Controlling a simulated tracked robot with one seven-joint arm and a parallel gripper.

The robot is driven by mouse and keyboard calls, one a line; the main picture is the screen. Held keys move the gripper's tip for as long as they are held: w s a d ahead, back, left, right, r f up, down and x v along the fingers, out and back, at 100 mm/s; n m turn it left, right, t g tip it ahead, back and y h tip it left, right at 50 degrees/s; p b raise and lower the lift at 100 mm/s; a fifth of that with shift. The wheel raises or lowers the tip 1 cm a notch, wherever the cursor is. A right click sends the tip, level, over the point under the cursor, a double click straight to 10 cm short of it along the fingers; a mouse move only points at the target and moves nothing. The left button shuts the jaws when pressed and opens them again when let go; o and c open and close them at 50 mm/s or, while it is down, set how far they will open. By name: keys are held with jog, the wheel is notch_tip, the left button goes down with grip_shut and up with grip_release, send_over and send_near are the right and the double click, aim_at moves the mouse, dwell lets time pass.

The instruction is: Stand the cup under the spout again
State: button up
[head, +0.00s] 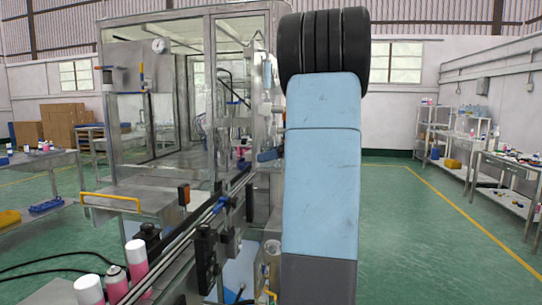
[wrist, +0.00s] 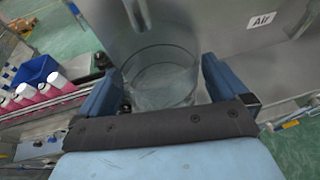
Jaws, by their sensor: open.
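In the wrist view a clear, see-through cup (wrist: 163,88) with a round rim is between the two blue fingers of my gripper (wrist: 161,70). The gripper is open, with one finger on each side of the cup. I cannot tell whether either finger touches it. A grey metal piece, perhaps the spout (wrist: 138,14), shows at the top edge of the wrist view, above the cup in the picture. The cup's base and what it rests on are hard to make out. In the head view my arm hides the cup and gripper.
A grey metal panel with an "Air" label (wrist: 262,20) is close beyond the cup. Pink-and-white cans (wrist: 57,81) and a blue bin (wrist: 36,70) are at left in the wrist view. A glass-walled machine (head: 175,100) fills the head view's left; green floor (head: 410,240) is open at right.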

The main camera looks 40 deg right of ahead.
jog(key=v, duration=1.2)
jog(key=shift+r, duration=0.15)
